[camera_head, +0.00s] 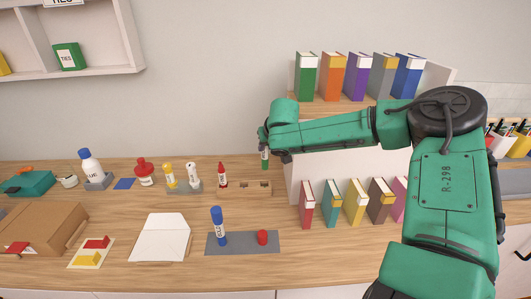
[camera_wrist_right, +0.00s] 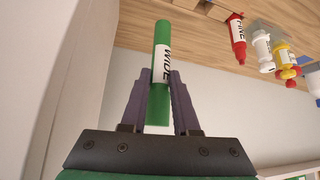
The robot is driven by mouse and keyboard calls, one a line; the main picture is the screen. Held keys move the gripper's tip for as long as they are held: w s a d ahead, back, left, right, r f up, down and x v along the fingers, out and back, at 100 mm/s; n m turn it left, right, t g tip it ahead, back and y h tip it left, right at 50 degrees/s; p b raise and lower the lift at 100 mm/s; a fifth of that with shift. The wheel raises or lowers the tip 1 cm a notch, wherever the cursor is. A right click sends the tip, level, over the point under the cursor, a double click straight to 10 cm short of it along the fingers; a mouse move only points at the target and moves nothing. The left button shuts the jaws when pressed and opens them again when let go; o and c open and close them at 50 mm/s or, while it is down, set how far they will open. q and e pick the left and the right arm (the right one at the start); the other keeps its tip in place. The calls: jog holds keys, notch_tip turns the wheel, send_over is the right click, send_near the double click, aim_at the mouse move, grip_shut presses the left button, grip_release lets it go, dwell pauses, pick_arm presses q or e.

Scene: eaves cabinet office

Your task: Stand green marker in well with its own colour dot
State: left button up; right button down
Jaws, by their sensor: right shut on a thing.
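My right gripper (camera_head: 264,146) is shut on the green marker (camera_head: 264,160) and holds it above the desk. In the right wrist view the green marker (camera_wrist_right: 161,48), with a white "WIDE" label, sits between the two dark fingers of the right gripper (camera_wrist_right: 160,82). In the head view the marker hangs roughly upright above a low wooden block (camera_head: 255,188) with dark openings. Any colour dots on the block are too small to make out. A red marker (camera_head: 222,177) stands just left of the block. My left gripper is not in view.
A white shelf unit with coloured boxes (camera_head: 356,203) stands close to the right of the marker. Yellow and white bottles (camera_head: 181,176) stand in a grey holder to the left.

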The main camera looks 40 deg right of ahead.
aim_at(265, 161)
jog(key=shift+s+d+r, duration=0.1)
jog(key=shift+s, duration=0.2)
jog(key=shift+w+a+f+b, duration=0.3)
jog(key=shift+a+f+b, duration=0.1)
jog(key=shift+f, duration=0.1)
notch_tip(265, 161, down, 5)
jog(key=b, duration=0.4)
jog(key=shift+d, duration=0.1)
jog(key=shift+r, duration=0.1)
jog(key=shift+b, duration=0.3)
dwell(0.5)
jog(key=shift+s+f+b, duration=0.1)
jog(key=shift+f+b, duration=2.2)
jog(key=shift+f, duration=0.35)
